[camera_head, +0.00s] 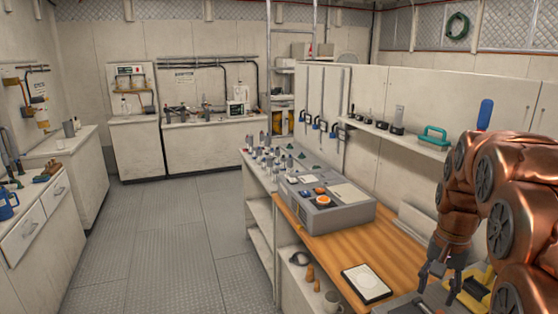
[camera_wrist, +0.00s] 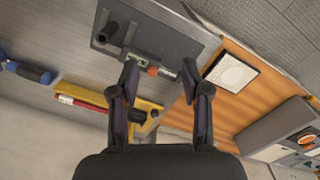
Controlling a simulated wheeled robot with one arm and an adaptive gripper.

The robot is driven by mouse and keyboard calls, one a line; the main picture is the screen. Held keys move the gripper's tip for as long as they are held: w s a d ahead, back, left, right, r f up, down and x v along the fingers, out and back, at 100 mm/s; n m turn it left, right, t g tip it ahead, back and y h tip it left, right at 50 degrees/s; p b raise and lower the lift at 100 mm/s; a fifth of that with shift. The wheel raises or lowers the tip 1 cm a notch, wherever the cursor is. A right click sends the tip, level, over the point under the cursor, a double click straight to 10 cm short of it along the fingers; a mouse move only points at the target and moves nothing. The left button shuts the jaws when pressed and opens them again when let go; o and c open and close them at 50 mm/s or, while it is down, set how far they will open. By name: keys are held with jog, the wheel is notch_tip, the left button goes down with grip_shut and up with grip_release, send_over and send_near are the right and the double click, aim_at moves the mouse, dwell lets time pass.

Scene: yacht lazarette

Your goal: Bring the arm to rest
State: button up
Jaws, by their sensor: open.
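My copper-coloured arm is bent at the right side of the head view. My gripper (camera_head: 438,275) points down over the right end of the wooden bench top (camera_head: 332,245). In the wrist view my gripper (camera_wrist: 160,75) has its two dark fingers spread apart. Nothing is held between them. A grey metal plate (camera_wrist: 170,40) with a black cylinder and a small orange-and-silver part lies beyond the fingertips. A yellow holder (camera_wrist: 148,106) shows behind and beside the fingers. I cannot tell the exact height of the fingers above these.
A white square plate with a round outline (camera_head: 367,284) lies on the bench, left of my gripper. A grey box with an orange button (camera_head: 325,205) stands farther back. A wall shelf (camera_head: 395,136) holds a green-handled tool (camera_head: 433,136). Open floor (camera_head: 160,240) lies left of the bench.

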jog(key=s+a+f+n, duration=0.1)
jog(key=s+a+n, duration=0.1)
jog(key=s+a, duration=0.3)
jog(key=s+a+f+n+g, duration=0.1)
jog(key=s+a, duration=0.4)
jog(key=s, duration=0.7)
jog(key=s+a+f+n, duration=0.3)
jog(key=s+a+n, duration=0.2)
jog(key=s, duration=0.3)
jog(key=shift+s+a+f, duration=0.15)
jog(key=shift+s+a, duration=0.1)
jog(key=shift+a, duration=0.25)
